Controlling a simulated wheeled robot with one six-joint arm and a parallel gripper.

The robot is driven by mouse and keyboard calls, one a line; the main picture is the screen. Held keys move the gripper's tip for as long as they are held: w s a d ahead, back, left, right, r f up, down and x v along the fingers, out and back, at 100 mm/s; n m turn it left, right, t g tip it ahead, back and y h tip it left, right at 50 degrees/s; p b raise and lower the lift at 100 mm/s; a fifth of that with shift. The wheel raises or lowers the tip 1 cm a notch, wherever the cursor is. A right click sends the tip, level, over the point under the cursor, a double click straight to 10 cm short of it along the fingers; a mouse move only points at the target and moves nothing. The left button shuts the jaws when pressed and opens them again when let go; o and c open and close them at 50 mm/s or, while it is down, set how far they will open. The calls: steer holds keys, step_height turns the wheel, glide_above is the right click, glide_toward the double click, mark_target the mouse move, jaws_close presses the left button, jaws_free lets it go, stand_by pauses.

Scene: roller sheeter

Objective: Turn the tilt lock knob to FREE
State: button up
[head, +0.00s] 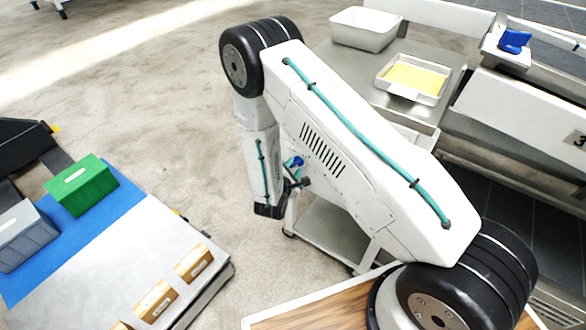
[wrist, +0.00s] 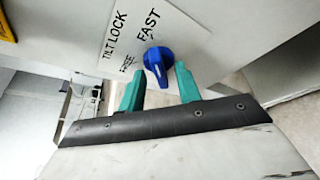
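The tilt lock knob (wrist: 157,61) is blue and sits on a white label plate (wrist: 128,38) in the wrist view. The plate reads TILT LOCK, with FREE and FAST beside the knob. My gripper (wrist: 160,71) has two teal fingers, one on each side of the knob. They look open, with the knob between their tips; I cannot tell whether either finger touches it. Which word the knob points at is not clear. In the head view my arm hides most of the knob's surroundings, and a small blue spot (head: 296,161) shows beside my wrist.
In the head view, a steel table (head: 365,78) carries a white bin (head: 365,28) and a tray with a yellow sheet (head: 413,79). A blue part (head: 514,40) sits on the machine at right. A green box (head: 81,185) stands at left. Open floor lies between.

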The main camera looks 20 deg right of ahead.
jaws_close()
steer(key=n+g, duration=0.1)
steer(key=n, duration=0.2)
steer(key=shift+w+a+r+g+h, duration=0.1)
steer(key=shift+w+r+g+h, duration=0.05)
steer(key=shift+g+h, duration=0.2)
steer(key=n+g, duration=0.1)
steer(key=n+g+h, duration=0.1)
steer(key=n, duration=0.1)
steer(key=shift+w+a, duration=0.15)
steer(key=n+g+h, duration=0.1)
steer(key=n, duration=0.2)
steer(key=shift+w+a+n+g+h, duration=0.15)
steer(key=shift+w+n+g+h, duration=0.05)
steer(key=shift+n+g+h, duration=0.15)
steer(key=shift+w+f+n+g+h, duration=0.1)
steer(key=shift+f+n+g+h, duration=0.1)
steer(key=shift+n+g+h, duration=0.75)
steer(key=shift+n+t, duration=0.25)
steer(key=shift+n, duration=0.25)
